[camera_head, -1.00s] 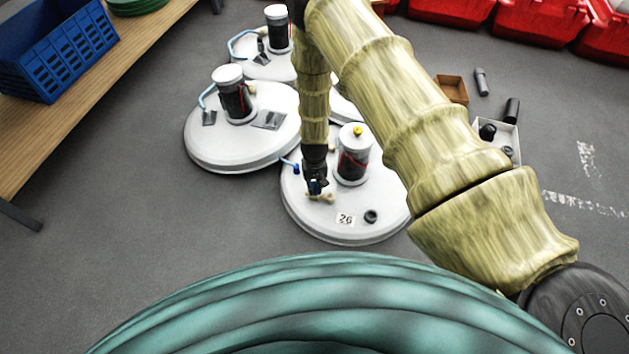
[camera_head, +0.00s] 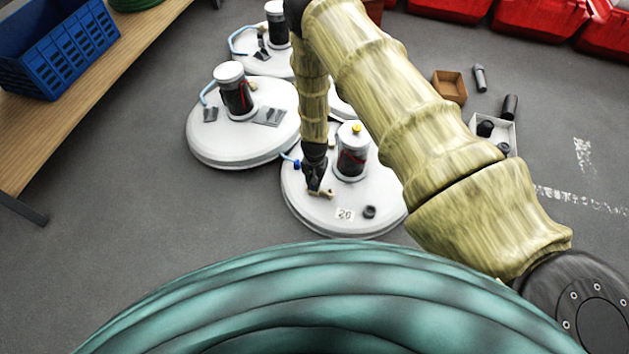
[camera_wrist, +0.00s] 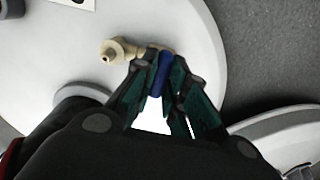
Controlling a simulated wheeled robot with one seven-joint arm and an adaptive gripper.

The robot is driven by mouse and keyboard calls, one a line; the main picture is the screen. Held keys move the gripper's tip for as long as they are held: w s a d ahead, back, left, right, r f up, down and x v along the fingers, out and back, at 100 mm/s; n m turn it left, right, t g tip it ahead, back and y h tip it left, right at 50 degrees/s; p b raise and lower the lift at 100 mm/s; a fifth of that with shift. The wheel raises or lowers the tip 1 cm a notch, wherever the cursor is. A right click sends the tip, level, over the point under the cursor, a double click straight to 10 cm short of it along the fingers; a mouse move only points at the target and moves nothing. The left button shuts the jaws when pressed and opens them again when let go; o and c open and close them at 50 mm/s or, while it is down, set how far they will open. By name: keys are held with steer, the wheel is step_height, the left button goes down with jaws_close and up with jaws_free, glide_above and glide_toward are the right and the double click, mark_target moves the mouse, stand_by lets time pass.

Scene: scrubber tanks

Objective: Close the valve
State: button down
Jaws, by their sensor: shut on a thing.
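The valve is a small beige fitting (camera_wrist: 118,50) with a blue handle (camera_wrist: 161,74), on the white round tank lid marked 26. In the wrist view the fingers of my gripper (camera_wrist: 160,88) stand on either side of the blue handle and are shut on it. In the head view my gripper (camera_head: 315,186) points down over the near tank lid (camera_head: 335,222), left of its black and white cylinder (camera_head: 352,152). The beige fitting also shows there (camera_head: 327,194), just right of the fingertips. The blue handle is mostly hidden by the fingers in the head view.
Another tank lid (camera_head: 215,148) stands to the left, with one more behind. A wooden bench (camera_head: 110,75) with a blue crate (camera_head: 60,50) is at the far left. Red bins (camera_head: 540,18) line the back right. Small boxes (camera_head: 450,86) lie on the floor right of my arm.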

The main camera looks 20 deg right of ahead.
steer(key=c, duration=1.4)
jaws_free()
steer(key=shift+c, duration=0.2)
steer(key=shift+r, duration=0.1)
step_height(320, 180, up, 12)
steer(key=shift+s, duration=0.1)
